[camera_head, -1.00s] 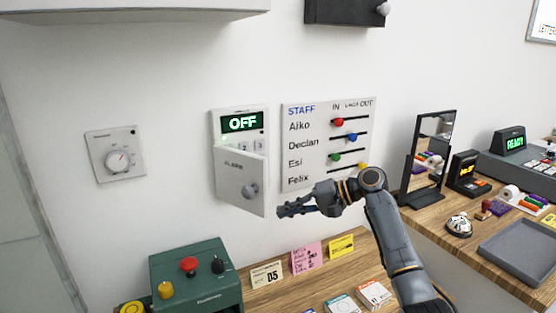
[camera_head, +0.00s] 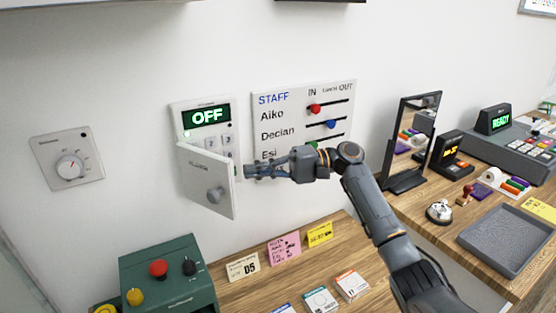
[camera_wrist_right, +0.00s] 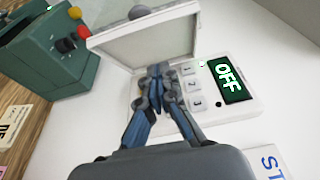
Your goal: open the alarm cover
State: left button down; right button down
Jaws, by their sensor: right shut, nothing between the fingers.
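The alarm panel (camera_head: 205,117) on the wall shows a green "OFF" display; it also shows in the right wrist view (camera_wrist_right: 240,108). Its pale alarm cover (camera_head: 205,180) has a round knob and stands partly open, its right edge swung out from the wall. Number keys show behind it. My right gripper (camera_head: 250,171) is shut and empty at the cover's free edge. In the right wrist view its fingertips (camera_wrist_right: 158,72) are by the cover's inner face (camera_wrist_right: 150,42), beside the keys. I cannot tell whether they touch the cover. My left gripper is not in view.
A staff board (camera_head: 300,110) is on the wall right of the panel, partly hidden by my right arm. A dial (camera_head: 70,165) is at left. A green box (camera_head: 165,285) with knobs stands below. Small cards (camera_head: 285,249) stand on the wooden desk (camera_head: 255,290).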

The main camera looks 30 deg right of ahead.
aim_at(218, 183)
jog(key=a+p, duration=0.1)
jog(key=a, duration=0.1)
jog(key=s+a, duration=0.1)
jog(key=a, duration=0.1)
jog(key=shift+r+p, duration=0.15)
jog(key=shift+p, duration=0.2)
jog(key=shift+s+a, duration=0.35)
jog(key=shift+s, duration=0.05)
jog(key=shift+a, duration=0.15)
